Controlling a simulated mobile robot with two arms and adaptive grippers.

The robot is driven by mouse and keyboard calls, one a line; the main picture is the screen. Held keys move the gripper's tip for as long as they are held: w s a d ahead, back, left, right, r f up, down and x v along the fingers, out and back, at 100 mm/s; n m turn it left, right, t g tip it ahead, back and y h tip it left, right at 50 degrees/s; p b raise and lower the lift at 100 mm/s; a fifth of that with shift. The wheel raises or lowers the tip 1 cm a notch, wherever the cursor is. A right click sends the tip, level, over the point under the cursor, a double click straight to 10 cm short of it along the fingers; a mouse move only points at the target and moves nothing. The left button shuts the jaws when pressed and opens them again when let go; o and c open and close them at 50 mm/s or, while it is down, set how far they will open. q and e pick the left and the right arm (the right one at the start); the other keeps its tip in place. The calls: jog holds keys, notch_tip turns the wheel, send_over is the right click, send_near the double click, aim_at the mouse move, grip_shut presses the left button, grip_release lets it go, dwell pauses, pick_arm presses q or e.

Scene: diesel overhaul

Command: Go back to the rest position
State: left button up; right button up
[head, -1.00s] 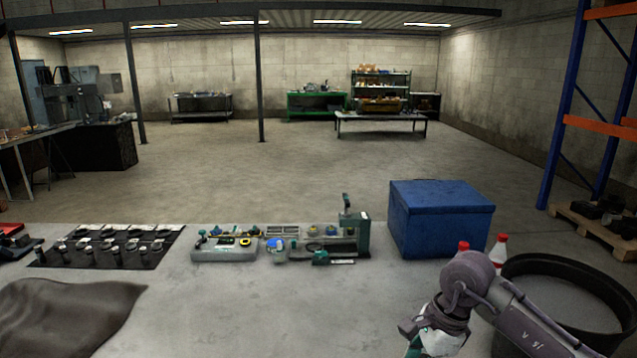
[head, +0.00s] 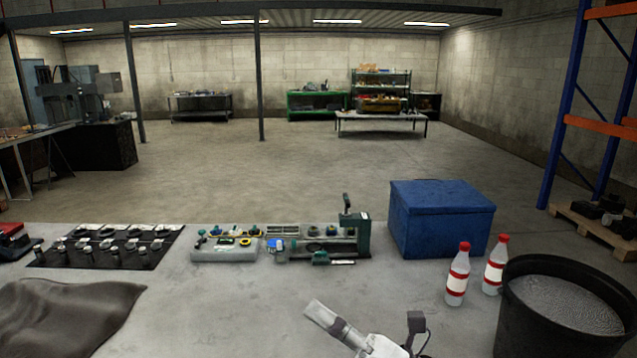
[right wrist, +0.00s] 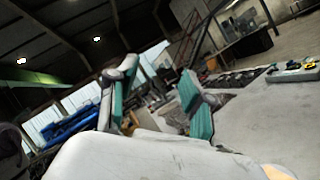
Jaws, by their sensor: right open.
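My right gripper (head: 375,343) shows only in part at the bottom edge of the head view, right of centre, low over the near part of the grey worktop (head: 240,315). In the right wrist view the right gripper (right wrist: 160,97) has its two teal-padded fingers apart, with nothing between them. My left gripper is in neither view.
Two red-capped bottles (head: 457,274) stand between a blue box (head: 441,218) and a black bin (head: 545,325) on the right. A grey parts tray (head: 225,254), a green fixture (head: 362,235), a black mat (head: 60,258) and a dark cloth (head: 65,315) lie left. The worktop's middle is clear.

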jog(key=w+d+f+m+t+h, duration=0.2)
jog(key=d+f+m+t+h, duration=0.25)
jog(key=d+m+h, duration=0.55)
jog(key=w+d+f+m+t+h, duration=0.1)
jog(key=d+f+m+t+h, duration=0.45)
jog(key=m, duration=0.85)
jog(key=s+d+f+m+g+h, duration=0.4)
jog(key=f+m+g+h, duration=0.15)
jog(key=f, duration=0.25)
jog(key=s+f+m+g+y, duration=0.1)
jog(key=s+f+m+g, duration=0.2)
jog(key=s+f+g, duration=0.5)
jog(key=s+f+m+g, duration=0.35)
jog(key=s+f, duration=0.25)
jog(key=s, duration=0.7)
notch_tip(320, 180, down, 28)
jog(key=b, duration=0.5)
jog(key=s+d+f+g+b, duration=0.1)
jog(key=s+f+b, duration=0.1)
jog(key=s+f, duration=0.6)
jog(key=s+d+f+g+b, duration=0.1)
jog(key=s+d+f+b, duration=0.1)
jog(key=s+f, duration=0.7)
notch_tip(320, 180, down, 7)
jog(key=shift+s+d+r+b, duration=0.1)
jog(key=shift+s+d+b, duration=0.05)
jog(key=shift+b, duration=0.35)
